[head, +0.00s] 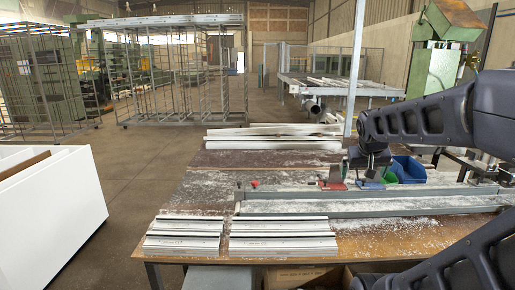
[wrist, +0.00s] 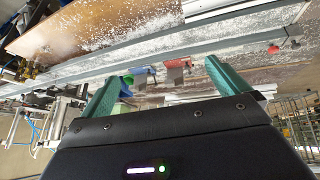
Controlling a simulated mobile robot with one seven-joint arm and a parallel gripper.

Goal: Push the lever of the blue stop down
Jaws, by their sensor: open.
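The blue stop (head: 370,184) sits at the back rail of the long grey channel on the bench. It also shows in the wrist view (wrist: 143,70), between my fingertips, nearer the left one. Its lever is too small to make out. My gripper (head: 366,162) hangs just above the blue stop in the head view and partly covers it. In the wrist view my gripper (wrist: 166,68) has its two green fingers wide apart with nothing between them. I see no clear contact with the stop.
A red stop (head: 333,184) stands close left of the blue one. A red knob (head: 254,183) is further left on the rail (head: 290,192). A blue bin (head: 409,168) stands behind to the right. White profiles (head: 283,236) lie in front; white chips cover the bench.

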